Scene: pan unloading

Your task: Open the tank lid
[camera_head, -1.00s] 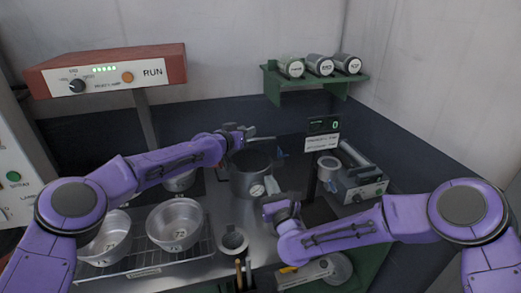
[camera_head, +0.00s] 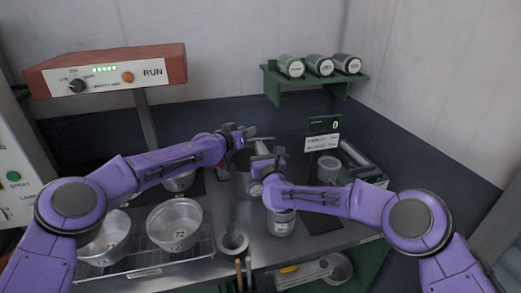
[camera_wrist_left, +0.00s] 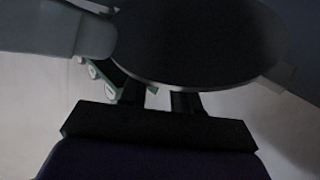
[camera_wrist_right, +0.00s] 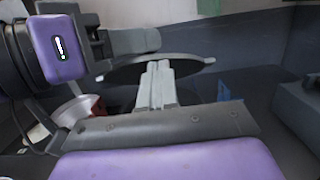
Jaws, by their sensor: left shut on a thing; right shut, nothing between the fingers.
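The tank (camera_head: 241,186) is a grey metal pot at the middle of the counter in the head view, partly hidden by my right gripper. My left gripper (camera_head: 243,136) is shut at the lid above the tank's back left. The lid is a dark round disc that fills the top of the left wrist view (camera_wrist_left: 205,40). It also shows in the right wrist view (camera_wrist_right: 125,73), beside the left gripper. My right gripper (camera_head: 267,160) is shut and empty over the tank's right side, and its fingertips (camera_wrist_right: 158,72) are close to the disc. Contact cannot be told.
Two steel pans (camera_head: 174,226) stand on a wire rack at the left front. A labelled can (camera_head: 281,222) stands under my right forearm. A small cup (camera_head: 233,243) is at the front. A green shelf (camera_head: 313,80) with jars hangs behind. A scale display (camera_head: 323,124) stands at the right.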

